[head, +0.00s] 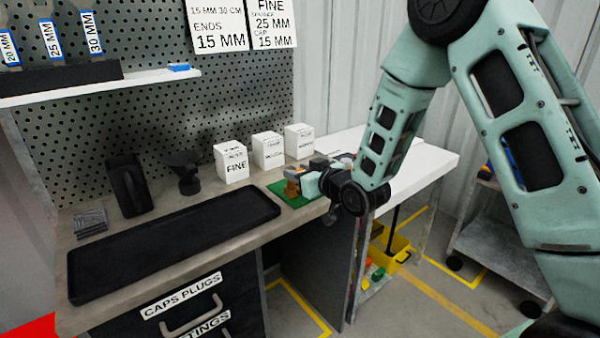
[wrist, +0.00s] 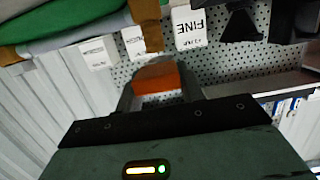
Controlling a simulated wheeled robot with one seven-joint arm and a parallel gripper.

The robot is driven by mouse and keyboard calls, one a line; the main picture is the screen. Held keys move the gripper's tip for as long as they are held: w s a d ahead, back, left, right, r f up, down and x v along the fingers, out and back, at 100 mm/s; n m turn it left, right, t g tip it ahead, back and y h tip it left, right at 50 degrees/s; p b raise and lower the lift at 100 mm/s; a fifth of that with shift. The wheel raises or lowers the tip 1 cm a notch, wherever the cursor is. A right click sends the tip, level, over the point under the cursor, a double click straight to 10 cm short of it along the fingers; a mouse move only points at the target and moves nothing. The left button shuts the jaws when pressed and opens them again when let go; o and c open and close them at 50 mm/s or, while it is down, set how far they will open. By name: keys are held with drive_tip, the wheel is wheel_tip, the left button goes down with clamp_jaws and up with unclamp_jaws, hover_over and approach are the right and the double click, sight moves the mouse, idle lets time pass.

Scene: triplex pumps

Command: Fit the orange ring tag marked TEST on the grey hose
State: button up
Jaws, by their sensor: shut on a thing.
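My gripper (head: 310,183) is over the green mat (head: 276,189) at the right end of the workbench. In the wrist view its fingers (wrist: 157,85) are shut on an orange piece (wrist: 157,77), which I take for the ring tag. A small orange-brown patch (head: 292,188) shows at the fingertips in the head view. No TEST marking can be read, and the tag's ring shape cannot be made out. I cannot pick out the grey hose for certain in either view. Whether the orange piece touches anything besides the fingers cannot be told.
White boxes (head: 231,162) stand behind the mat, one marked FINE. A long black tray (head: 175,245) lies along the bench front. A black holder (head: 128,185) stands at the back left. A perforated panel (head: 240,90) closes the back. A yellow bin (head: 392,250) stands below, right.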

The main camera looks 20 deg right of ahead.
sight(294, 184)
drive_tip(key=shift+f+b, duration=1.95)
drive_tip(key=shift+f, duration=0.25)
drive_tip(key=o, duration=1.1)
